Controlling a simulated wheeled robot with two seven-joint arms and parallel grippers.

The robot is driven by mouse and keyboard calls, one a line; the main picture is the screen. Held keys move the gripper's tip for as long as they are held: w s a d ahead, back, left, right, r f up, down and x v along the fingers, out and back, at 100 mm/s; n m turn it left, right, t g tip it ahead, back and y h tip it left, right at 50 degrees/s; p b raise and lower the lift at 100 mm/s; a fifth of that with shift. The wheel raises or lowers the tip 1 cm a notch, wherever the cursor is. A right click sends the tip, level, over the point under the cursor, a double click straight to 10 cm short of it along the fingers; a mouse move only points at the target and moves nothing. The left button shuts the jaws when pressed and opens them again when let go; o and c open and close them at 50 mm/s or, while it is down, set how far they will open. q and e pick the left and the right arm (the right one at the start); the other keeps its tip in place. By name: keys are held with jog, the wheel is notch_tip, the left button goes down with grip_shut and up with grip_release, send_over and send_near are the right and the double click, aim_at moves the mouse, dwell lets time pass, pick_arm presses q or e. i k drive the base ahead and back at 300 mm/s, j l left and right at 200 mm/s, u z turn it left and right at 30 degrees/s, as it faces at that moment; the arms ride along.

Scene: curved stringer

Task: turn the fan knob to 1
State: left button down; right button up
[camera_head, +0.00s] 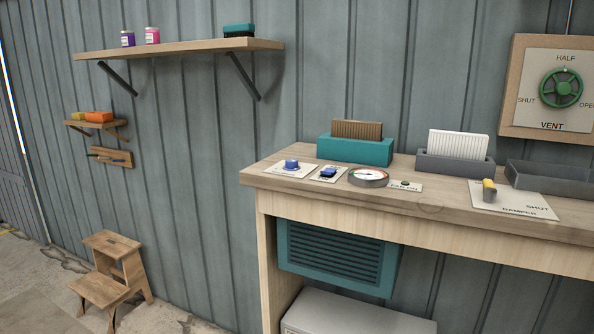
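A round blue knob (291,164) sits on a white plate at the left end of the wooden workbench (420,205). It looks like the fan knob, but the plate's markings are too small to read, so I cannot tell its setting. Right of it is a second white plate with a blue switch (328,171). Then come a round dial gauge (368,175) and a small labelled plate with a dark round part (405,184). Neither of my grippers is in view.
A teal holder (355,150) and a grey holder (455,166) stand behind the controls. A damper plate with a yellow-tipped lever (489,190) lies to the right. A green vent wheel (561,88) is on the wall. A step stool (110,270) stands at left.

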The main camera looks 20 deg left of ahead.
aim_at(291, 165)
jog(key=i+j, duration=1.3)
jog(key=j, duration=0.1)
